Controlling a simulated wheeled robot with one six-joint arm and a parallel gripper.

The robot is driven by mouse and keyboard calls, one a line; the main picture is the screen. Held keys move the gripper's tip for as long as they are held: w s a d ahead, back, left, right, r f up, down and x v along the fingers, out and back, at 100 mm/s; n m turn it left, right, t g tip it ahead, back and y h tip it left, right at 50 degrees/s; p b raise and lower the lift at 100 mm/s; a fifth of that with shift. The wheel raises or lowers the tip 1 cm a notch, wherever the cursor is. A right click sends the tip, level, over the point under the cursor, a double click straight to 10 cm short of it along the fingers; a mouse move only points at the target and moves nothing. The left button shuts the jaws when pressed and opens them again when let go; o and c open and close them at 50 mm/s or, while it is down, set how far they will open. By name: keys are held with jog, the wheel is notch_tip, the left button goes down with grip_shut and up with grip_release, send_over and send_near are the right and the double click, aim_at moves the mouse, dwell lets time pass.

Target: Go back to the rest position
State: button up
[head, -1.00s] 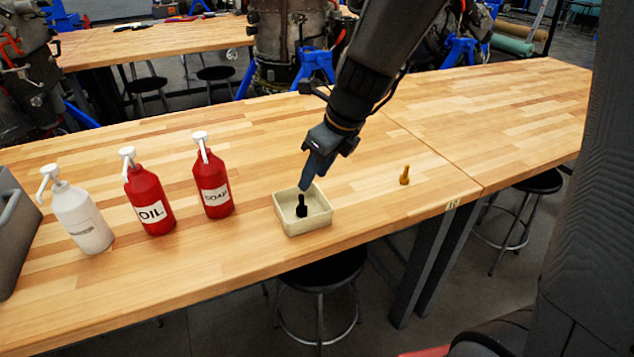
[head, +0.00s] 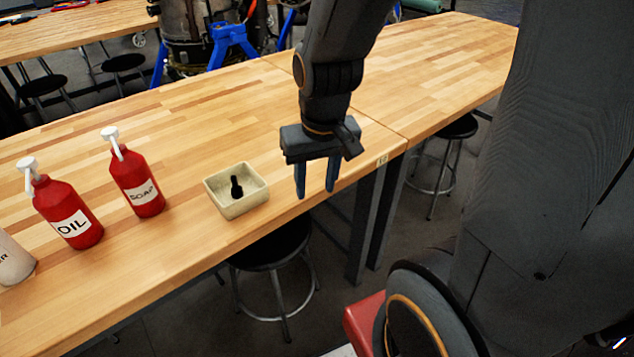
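My gripper (head: 316,192) is at the right of the tray, above the front edge of the wooden table. Its two blue fingers point down and stand apart, with nothing visible between them. A cream tray (head: 241,209) sits on the table to the left of my gripper. A small black part (head: 236,188) stands in the tray. The small yellow-brown part seen earlier is not visible now; my arm covers part of the table there.
A red soap bottle (head: 137,182), a red oil bottle (head: 68,212) and a white bottle (head: 14,258) stand at the left of the wooden table (head: 200,130). Black stools (head: 268,248) stand under and beside it. A turbine on blue stands (head: 232,42) is behind.

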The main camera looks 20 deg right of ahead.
jog(key=shift+s+d+n, duration=0.1)
jog(key=shift+n, duration=0.2)
notch_tip(320, 180, down, 3)
jog(key=shift+r+b, duration=0.1)
jog(key=shift+b, duration=1.15)
